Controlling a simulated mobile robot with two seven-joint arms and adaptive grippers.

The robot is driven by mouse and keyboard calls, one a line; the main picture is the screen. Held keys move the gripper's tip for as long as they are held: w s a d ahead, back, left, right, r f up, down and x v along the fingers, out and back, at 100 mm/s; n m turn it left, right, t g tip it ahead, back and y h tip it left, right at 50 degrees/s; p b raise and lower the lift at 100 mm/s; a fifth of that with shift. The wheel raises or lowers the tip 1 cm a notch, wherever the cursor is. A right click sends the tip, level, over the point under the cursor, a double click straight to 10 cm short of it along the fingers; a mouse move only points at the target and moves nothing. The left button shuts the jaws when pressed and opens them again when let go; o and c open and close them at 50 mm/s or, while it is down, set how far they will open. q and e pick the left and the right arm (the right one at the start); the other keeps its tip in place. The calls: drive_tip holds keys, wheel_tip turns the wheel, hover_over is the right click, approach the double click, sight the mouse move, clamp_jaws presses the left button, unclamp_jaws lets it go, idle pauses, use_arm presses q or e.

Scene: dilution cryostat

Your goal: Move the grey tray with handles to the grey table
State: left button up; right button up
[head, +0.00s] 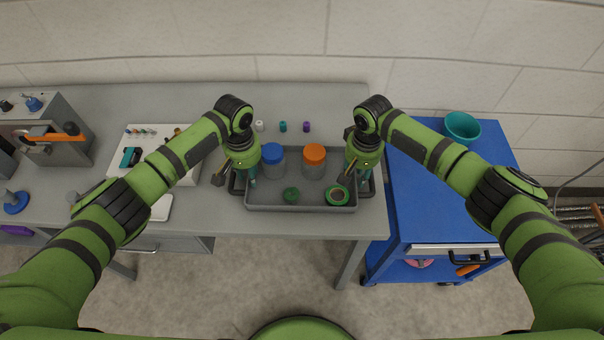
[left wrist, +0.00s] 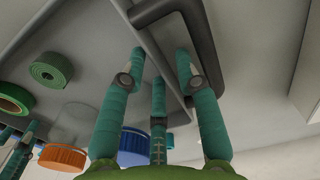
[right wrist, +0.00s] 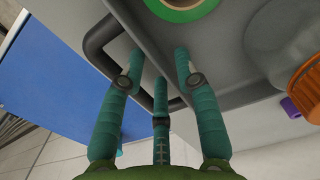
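The grey tray with handles (head: 262,208) is over the right end of the grey table (head: 300,226). Whether it touches the tabletop is hard to tell. It holds a blue-lidded jar (head: 272,160), an orange-lidded jar (head: 314,160), a dark green roll (head: 291,195) and a green tape ring (head: 337,195). My left gripper (left wrist: 160,58) is at the left handle (left wrist: 207,50), fingers apart on either side of the tray's edge region. My right gripper (right wrist: 159,58) is at the right handle (right wrist: 92,48), fingers apart. Neither visibly pinches its handle.
A blue cart (head: 410,205) with a teal bowl (head: 462,127) stands close at the right. Small white, teal and purple vials (head: 283,127) stand behind the tray. A white tray with tools (head: 130,170) lies left on the table. The wall is close behind.

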drive_tip(key=shift+r, duration=0.1)
use_arm(q)
wheel_tip(320, 180, up, 11)
use_arm(e)
wheel_tip(320, 180, up, 12)
idle(0.5)
use_arm(q)
drive_tip(key=shift+r, duration=0.1)
idle(0.4)
